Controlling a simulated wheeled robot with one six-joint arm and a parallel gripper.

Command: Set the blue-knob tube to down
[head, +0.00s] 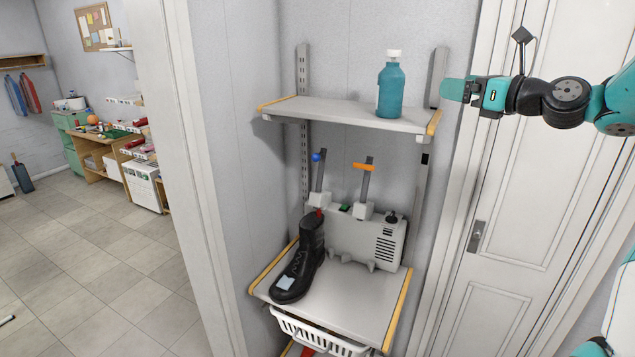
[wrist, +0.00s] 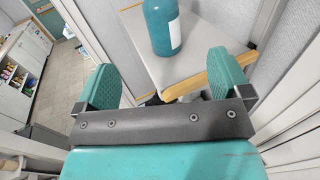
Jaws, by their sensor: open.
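The tube with the blue knob (head: 316,157) stands on the left of a grey boot-dryer-like unit (head: 350,235) on the lower shelf. It looks upright, with the knob near its top. A second upright tube with an orange handle (head: 363,166) stands to its right. A black boot (head: 302,262) stands in front of the unit's left side and hides its lower left part. My gripper (head: 443,89) is at upper right, level with the upper shelf and well apart from the tubes. In the wrist view my gripper (wrist: 165,85) is open, with nothing between its fingers.
A teal bottle with a white cap (head: 390,88) stands on the upper shelf (head: 340,114), left of my gripper; the bottle also shows in the wrist view (wrist: 162,28). The lower shelf (head: 345,300) has bare room at front right. A white basket (head: 315,334) hangs below. A white door (head: 510,190) is at right.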

